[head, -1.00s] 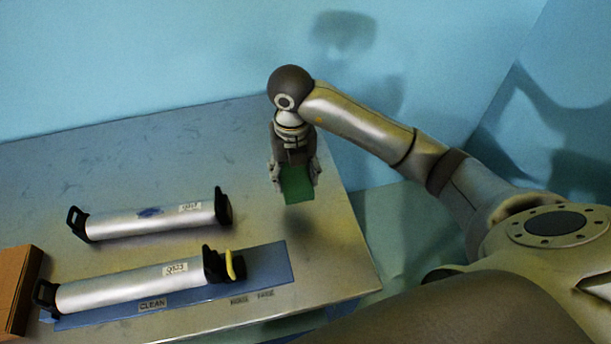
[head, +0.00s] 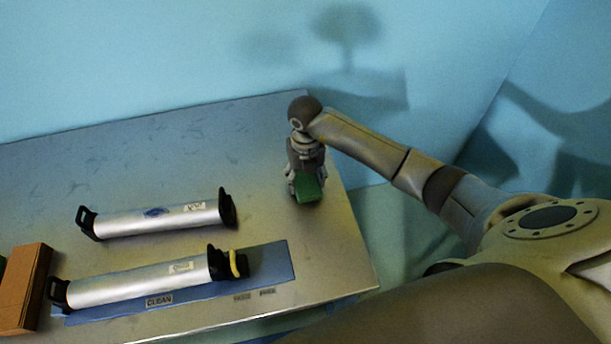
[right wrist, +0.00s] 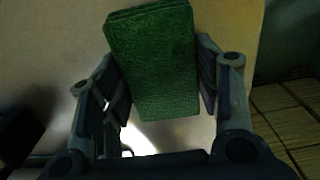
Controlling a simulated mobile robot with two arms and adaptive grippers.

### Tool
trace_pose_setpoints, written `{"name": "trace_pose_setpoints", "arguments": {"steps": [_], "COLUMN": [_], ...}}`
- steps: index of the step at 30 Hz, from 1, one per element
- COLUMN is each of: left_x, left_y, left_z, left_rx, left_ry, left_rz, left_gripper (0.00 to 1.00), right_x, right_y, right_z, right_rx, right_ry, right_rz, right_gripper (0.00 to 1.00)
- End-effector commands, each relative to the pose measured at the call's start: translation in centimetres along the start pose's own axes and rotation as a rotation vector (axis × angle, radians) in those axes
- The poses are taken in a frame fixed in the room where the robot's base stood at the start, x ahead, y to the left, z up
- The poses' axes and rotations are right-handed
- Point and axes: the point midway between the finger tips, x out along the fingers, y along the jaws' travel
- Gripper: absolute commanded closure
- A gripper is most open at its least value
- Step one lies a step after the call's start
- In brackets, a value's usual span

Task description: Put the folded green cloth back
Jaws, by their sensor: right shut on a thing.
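The folded green cloth (head: 309,188) is in my right gripper (head: 306,183), over the right part of the metal table. In the right wrist view the cloth (right wrist: 153,60) stands between the two fingers of my right gripper (right wrist: 160,85), which are shut on it. I cannot tell whether the cloth's lower edge touches the table. My left gripper does not show in the head view.
Two silver rolls with black end brackets lie on the table, one behind (head: 155,218) and one in front (head: 140,283) on a blue mat (head: 270,262) labelled CLEAN. A yellow band (head: 236,263) is at the front roll's end. A brown box (head: 24,290) stands left.

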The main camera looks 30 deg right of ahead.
Motion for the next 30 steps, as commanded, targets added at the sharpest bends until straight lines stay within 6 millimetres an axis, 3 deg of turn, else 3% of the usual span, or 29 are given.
{"name": "trace_pose_setpoints", "arguments": {"steps": [5,6,11,23,26,30], "left_x": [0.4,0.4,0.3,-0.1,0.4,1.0], "left_y": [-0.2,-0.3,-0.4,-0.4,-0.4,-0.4], "left_z": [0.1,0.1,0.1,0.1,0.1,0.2], "left_rx": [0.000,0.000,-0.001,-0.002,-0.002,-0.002], "left_ry": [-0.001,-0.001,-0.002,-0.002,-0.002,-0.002], "left_rz": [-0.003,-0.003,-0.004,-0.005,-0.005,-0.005], "left_gripper": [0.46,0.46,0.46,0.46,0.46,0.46], "right_x": [0.4,0.4,0.3,-0.1,-1.1,-3.8], "right_y": [0.0,0.0,0.0,0.0,0.0,0.0], "right_z": [0.0,0.0,0.0,0.0,0.1,0.2], "right_rx": [0.000,0.000,0.000,0.000,0.001,0.000], "right_ry": [0.000,0.000,0.001,0.000,-0.003,-0.006], "right_rz": [0.000,0.000,0.000,0.001,0.001,0.001], "right_gripper": [0.65,0.41,0.21,0.21,0.21,0.21]}}
